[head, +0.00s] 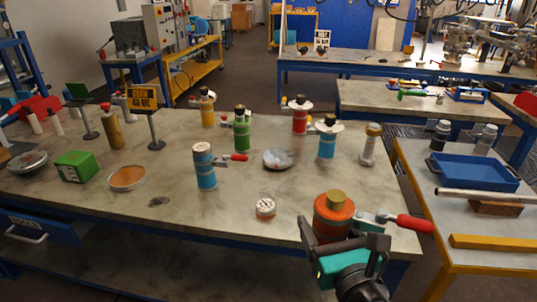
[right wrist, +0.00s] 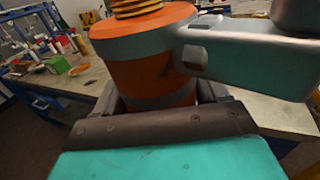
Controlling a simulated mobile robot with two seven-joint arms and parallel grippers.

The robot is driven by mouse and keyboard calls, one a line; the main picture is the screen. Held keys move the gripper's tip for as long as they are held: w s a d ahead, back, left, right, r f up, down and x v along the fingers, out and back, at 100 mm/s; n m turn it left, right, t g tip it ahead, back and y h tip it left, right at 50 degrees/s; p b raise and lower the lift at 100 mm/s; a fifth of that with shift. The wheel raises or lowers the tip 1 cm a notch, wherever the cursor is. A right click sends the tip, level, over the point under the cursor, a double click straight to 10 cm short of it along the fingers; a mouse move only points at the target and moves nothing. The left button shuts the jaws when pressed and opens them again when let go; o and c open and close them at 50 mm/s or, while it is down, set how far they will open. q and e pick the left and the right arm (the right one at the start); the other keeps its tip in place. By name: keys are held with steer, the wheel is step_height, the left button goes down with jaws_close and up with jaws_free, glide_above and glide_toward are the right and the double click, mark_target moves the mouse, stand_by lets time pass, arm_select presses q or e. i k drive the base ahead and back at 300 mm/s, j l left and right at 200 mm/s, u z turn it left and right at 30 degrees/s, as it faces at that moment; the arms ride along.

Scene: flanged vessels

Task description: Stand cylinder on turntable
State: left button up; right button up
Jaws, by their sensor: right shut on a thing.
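An orange-red cylinder (head: 333,212) with a brass-coloured top stands upright at the front right edge of the bench. My right gripper (head: 342,240) is shut around its lower body; its orange side and grey bands fill the right wrist view (right wrist: 150,65). A metal lever with a red grip (head: 404,222) sticks out to its right. I cannot tell whether its base touches the bench. Which is the turntable is unclear. My left gripper is out of view.
A blue-banded vessel (head: 204,167), a green one (head: 242,130), a red one (head: 300,116) and a small white perforated puck (head: 265,208) stand on the bench. A sign (head: 146,100) and a green box (head: 76,166) are at left. The front middle of the bench is mostly clear.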

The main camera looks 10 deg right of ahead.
mark_target(280, 157)
steer(key=i+j+u, duration=0.15)
steer(key=i+j, duration=0.35)
steer(key=j, duration=0.15)
steer(key=i+j, duration=0.15)
steer(key=i, duration=0.45)
steer(key=i+l, duration=0.15)
steer(key=u, duration=0.05)
